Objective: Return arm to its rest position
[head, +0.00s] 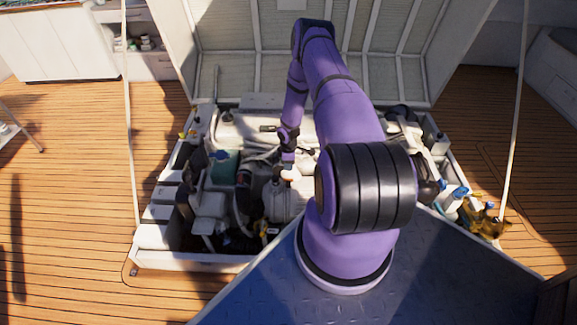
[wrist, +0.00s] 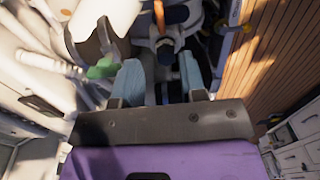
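My purple arm rises from the blue platform (head: 270,285), bends at the top and reaches down over the open engine hatch. My gripper (head: 288,172) points down over the middle of the engine bay (head: 270,205). In the wrist view, the two blue-grey fingers of my gripper (wrist: 160,72) stand apart, with nothing visibly held between them. Engine parts lie beyond the fingertips; I cannot tell whether the tips touch any. My arm hides part of the bay's right side.
The raised hatch lid (head: 260,55) stands behind the bay. Pale struts (head: 127,110) flank it. Blue-capped bottles (head: 452,198) and a crumpled yellow-brown cloth-like item (head: 485,220) are at the right. A green part (wrist: 102,68) lies near the left finger. Wooden deck (head: 75,200) at left is mostly clear.

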